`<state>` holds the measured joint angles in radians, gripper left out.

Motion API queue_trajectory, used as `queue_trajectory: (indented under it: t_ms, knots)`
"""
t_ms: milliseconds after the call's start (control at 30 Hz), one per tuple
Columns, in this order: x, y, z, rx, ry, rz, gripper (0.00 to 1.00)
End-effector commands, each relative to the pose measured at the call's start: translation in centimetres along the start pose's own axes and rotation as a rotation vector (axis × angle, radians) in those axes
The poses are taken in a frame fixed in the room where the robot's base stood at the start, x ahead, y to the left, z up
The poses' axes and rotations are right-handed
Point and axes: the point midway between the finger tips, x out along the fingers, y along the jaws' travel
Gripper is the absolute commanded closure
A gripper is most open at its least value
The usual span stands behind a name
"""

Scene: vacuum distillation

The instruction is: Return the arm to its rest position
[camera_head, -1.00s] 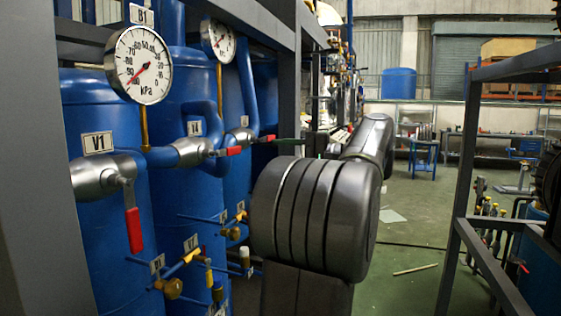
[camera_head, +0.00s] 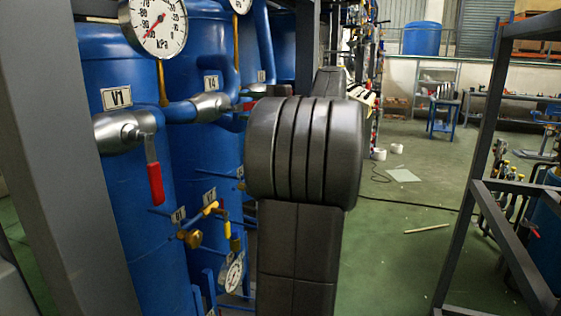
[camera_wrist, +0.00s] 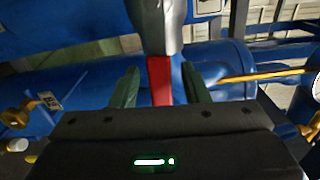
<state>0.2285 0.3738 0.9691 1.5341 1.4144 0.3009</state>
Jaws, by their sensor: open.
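My arm (camera_head: 300,150) stands in the middle of the head view, its dark elbow in front of the blue tanks. My gripper (camera_wrist: 160,88) is hidden behind the arm there. In the wrist view its two dark green fingers are apart. A red valve handle (camera_wrist: 160,78) hangs from a grey metal valve body (camera_wrist: 158,25) and shows between the fingers. I cannot tell whether either finger touches it, or which labelled valve it is.
The V1 tank (camera_head: 118,230) and its red-handled valve (camera_head: 154,183) stand left of my arm. A pressure gauge (camera_head: 156,22) sits above, and a dark frame post (camera_head: 50,150) is at far left. Open green floor (camera_head: 390,260) lies right, before another rack (camera_head: 465,190).

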Motion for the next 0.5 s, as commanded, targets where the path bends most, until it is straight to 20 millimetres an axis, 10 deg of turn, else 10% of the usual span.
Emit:
queue_trajectory:
  t_ms: [500]
  knots:
    - [-0.3, 0.04, -0.02, 0.002, 0.001, 0.0, 0.58]
